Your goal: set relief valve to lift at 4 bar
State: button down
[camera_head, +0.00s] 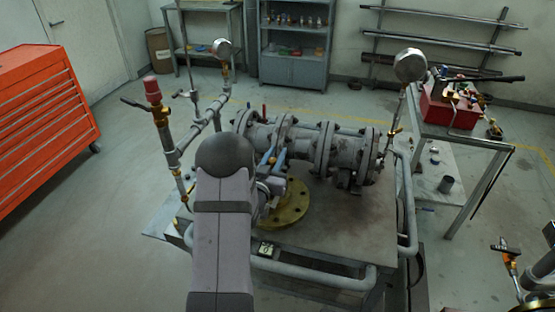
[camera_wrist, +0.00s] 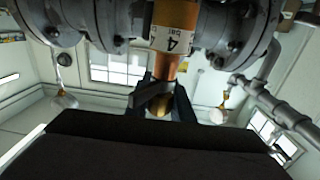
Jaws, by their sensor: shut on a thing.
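In the wrist view, a copper-coloured cylinder (camera_wrist: 178,30) carries a pale band marked "4", close to grey bolted flanges. Below it in the picture is a brass adjuster end (camera_wrist: 158,104), crossed by a dark grey piece. My gripper (camera_wrist: 165,92) has its dark fingers on both sides of this brass end and is shut on it. The dark gripper body hides the lower part of that view. In the head view, my arm hides the held part, and I cannot clearly make out the fingertips there.
Grey flanged pipework (camera_head: 320,145) lies on a steel bench (camera_head: 335,235) with a tubular rail. A brass flange disc (camera_head: 288,205) sits on the bench. Pressure gauges (camera_head: 410,65) stand on both sides. A red-topped fitting (camera_head: 152,88) rises at left. A side table (camera_head: 470,138) holds a red toolbox (camera_head: 450,108).

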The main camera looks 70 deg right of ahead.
aim_at(271, 165)
dwell(0.3)
jog(key=c, duration=1.5)
grip_release()
jog(key=shift+c, duration=0.2)
jog(key=shift+w+a+b, duration=0.1)
jog(key=shift+a+b, duration=1.1)
jog(key=shift+a, duration=2.5)
jog(key=shift+r, duration=0.15)
